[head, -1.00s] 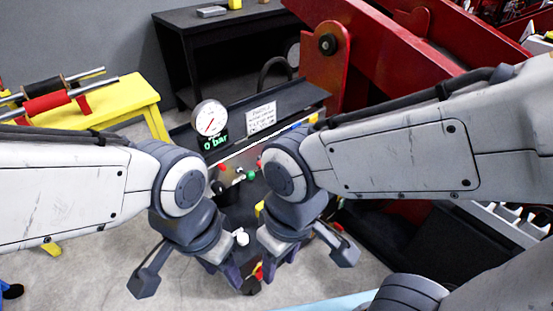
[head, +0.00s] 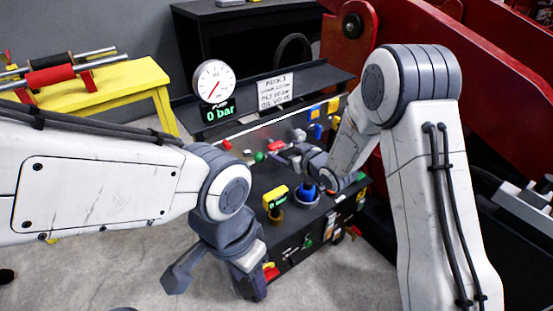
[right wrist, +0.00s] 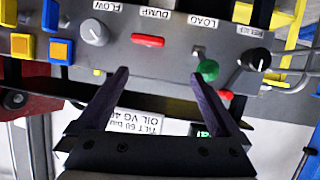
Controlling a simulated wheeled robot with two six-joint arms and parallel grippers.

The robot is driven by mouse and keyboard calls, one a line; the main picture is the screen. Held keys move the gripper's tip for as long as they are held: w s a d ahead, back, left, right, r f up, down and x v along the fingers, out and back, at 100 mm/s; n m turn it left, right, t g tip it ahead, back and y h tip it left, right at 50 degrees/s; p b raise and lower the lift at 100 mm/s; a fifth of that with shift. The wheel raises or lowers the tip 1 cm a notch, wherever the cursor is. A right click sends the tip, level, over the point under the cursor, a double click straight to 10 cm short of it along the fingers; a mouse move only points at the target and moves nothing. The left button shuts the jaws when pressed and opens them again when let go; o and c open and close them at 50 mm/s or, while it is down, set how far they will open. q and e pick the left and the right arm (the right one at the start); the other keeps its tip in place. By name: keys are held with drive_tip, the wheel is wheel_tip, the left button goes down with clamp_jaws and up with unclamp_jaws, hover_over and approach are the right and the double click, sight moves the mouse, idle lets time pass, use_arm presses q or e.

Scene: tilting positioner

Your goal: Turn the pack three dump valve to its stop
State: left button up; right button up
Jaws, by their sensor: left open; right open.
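The dump valve has a red handle (right wrist: 148,40) lying crosswise in the right wrist view, by the DUMP label. In the head view the handle (head: 276,145) shows on the pack's panel beside a green knob (head: 259,157). My right gripper (right wrist: 160,74) is open and empty, its two fingers pointing at the panel to either side of the handle's line, apart from it. In the head view my right gripper (head: 284,155) is close to the handle. My left gripper (head: 250,287) is open and hangs low in front of the pack; its fingertips are poorly seen.
A grey FLOW knob (right wrist: 94,32), a green LOAD knob (right wrist: 208,69) and a black RELIEF knob (right wrist: 257,58) flank the handle. A gauge (head: 214,82) stands over a 0 bar display. A sign (head: 275,90) reads PACK 3. A yellow bench (head: 100,88) stands left.

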sight(279, 148)
drive_tip(key=w+d+f+t+y+b, duration=0.2)
drive_tip(key=d+f+t+y+b, duration=0.1)
drive_tip(key=f, duration=0.3)
use_arm(q)
wheel_tip(279, 148, down, 5)
drive_tip(key=shift+f+b, duration=0.1)
drive_tip(key=shift+b, duration=0.35)
use_arm(e)
drive_tip(key=x, duration=1)
drive_tip(key=shift+a+f, duration=0.1)
drive_tip(key=shift+s, duration=0.1)
drive_tip(key=c, duration=1.3)
